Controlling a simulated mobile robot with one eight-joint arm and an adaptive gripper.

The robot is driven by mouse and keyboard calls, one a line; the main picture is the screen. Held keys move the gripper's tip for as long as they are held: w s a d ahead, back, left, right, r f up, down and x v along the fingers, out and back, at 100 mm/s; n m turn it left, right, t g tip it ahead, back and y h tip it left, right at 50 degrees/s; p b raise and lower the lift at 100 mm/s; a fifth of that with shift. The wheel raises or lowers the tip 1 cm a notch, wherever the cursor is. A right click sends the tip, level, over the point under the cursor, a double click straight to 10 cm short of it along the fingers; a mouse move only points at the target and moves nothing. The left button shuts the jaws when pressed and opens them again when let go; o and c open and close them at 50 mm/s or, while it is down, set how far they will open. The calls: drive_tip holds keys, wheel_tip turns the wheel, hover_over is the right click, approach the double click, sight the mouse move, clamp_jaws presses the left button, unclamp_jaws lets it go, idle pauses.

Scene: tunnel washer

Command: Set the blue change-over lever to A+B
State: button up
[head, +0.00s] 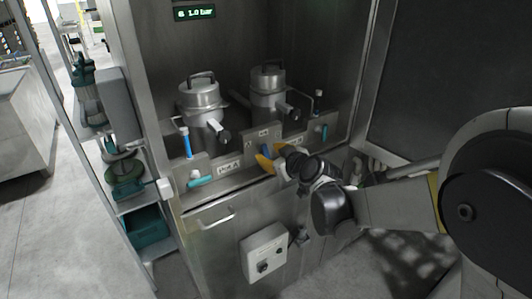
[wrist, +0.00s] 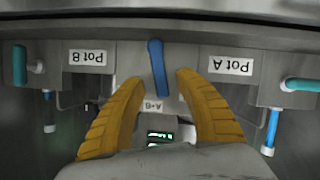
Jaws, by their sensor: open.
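The blue change-over lever (head: 266,151) is on the middle of the steel panel, between the two pots. In the wrist view the blue lever (wrist: 158,68) runs nearly upright, slightly slanted, with its lower end near the upside-down A+B label (wrist: 152,106). My gripper (head: 269,155) is at the lever with its yellow fingers open. In the wrist view the gripper (wrist: 160,80) has one fingertip on each side of the lever, with visible gaps. I see no grip on it. The lever's far side is hidden in the head view.
Two lidded steel pots (head: 202,101) (head: 268,88) stand behind the panel. A green display (head: 194,12) reads about 1.0 bar. A control box (head: 264,252) projects below.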

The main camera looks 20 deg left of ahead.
drive_tip(key=v, duration=0.9)
drive_tip(key=shift+s+d, duration=0.1)
drive_tip(key=s+d+f+m+g+h, duration=0.1)
drive_tip(key=s+d+m+h, duration=0.3)
drive_tip(key=s+d, duration=0.7)
drive_tip(key=s+d+f+m+g+h, duration=0.1)
drive_tip(key=s+d+m+h, duration=0.4)
drive_tip(key=s+d, duration=0.7)
drive_tip(key=d+m, duration=0.2)
drive_tip(key=d, duration=0.7)
drive_tip(key=shift+s+m+g, duration=0.3)
drive_tip(key=shift+m+g, duration=0.1)
